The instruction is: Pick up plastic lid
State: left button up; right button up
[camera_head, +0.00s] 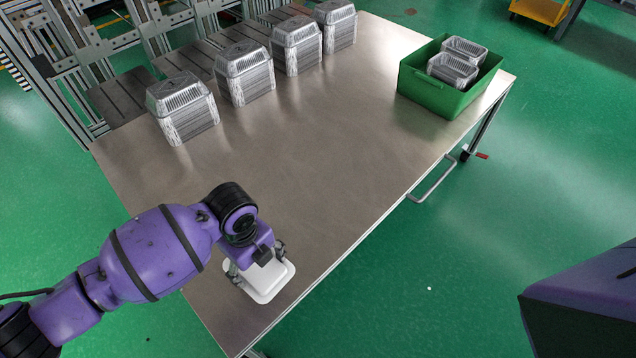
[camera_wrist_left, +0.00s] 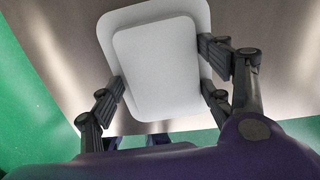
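The plastic lid (camera_head: 266,283) is white, with rounded corners and a raised middle panel. It is at the front edge of the table (camera_head: 290,170) in the head view, and I cannot tell whether it rests on the tabletop. My left gripper (camera_head: 257,259) is over it, with its fingers spread to opposite sides of the raised panel. In the left wrist view, the lid (camera_wrist_left: 160,60) fills the space between the fingertips, with no clear gap. Whether the fingers press on it is not clear. My right gripper is not in view.
Several stacks of clear and foil trays (camera_head: 186,110) stand along the far edge. A green crate (camera_head: 425,90) holding foil trays (camera_head: 453,69) is at the far right corner. The middle of the table is clear. Metal framing (camera_head: 120,42) stands behind the table.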

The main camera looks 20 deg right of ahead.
pick_arm(q)
jog(key=shift+c, duration=0.9)
